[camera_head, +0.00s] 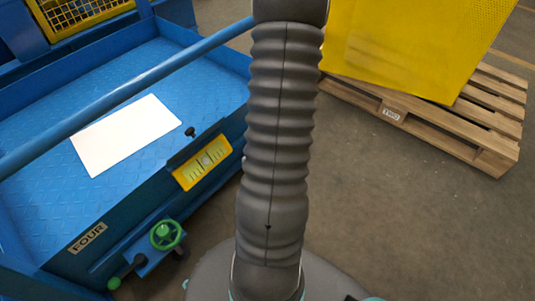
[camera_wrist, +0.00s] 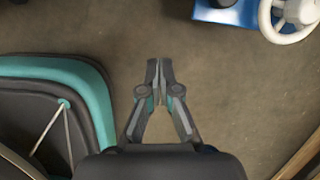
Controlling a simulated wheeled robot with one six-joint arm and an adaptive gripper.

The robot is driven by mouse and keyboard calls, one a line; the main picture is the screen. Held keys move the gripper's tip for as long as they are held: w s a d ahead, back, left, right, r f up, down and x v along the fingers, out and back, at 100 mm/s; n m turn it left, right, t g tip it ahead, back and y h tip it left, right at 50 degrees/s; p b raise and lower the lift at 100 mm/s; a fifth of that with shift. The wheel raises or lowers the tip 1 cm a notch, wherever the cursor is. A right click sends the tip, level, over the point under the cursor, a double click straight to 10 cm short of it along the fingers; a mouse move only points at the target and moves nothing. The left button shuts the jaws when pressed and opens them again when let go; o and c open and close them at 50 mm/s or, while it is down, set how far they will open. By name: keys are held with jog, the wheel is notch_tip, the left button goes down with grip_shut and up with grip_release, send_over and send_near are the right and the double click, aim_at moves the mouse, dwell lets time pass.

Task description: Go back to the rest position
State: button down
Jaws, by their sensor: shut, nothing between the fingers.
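My gripper (camera_wrist: 160,80) shows in the wrist view with its two fingers together and nothing between them. It hangs over bare brown floor and touches nothing that I can see. In the head view my dark ribbed arm stands upright through the middle of the picture. The gripper itself is out of sight there.
A blue machine (camera_head: 40,205) marked FOUR stands at the left, with a white sheet (camera_head: 125,135), a yellow gauge (camera_head: 202,163), a green handwheel (camera_head: 166,235) and a blue rail (camera_head: 130,92). A wooden pallet (camera_head: 485,130) bears a yellow box (camera_head: 400,45). A white handwheel (camera_wrist: 290,37) shows in the wrist view.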

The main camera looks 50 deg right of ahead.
dwell(0.7)
jog(key=s+a+r+n+t+p, duration=0.2)
jog(key=a+r+n+p, duration=0.3)
jog(key=a+r+n, duration=2.9)
notch_tip(320, 180, up, 5)
jog(key=shift+a+f+n+t, duration=0.15)
jog(key=shift+a+n+t, duration=0.25)
jog(key=shift+a, duration=0.3)
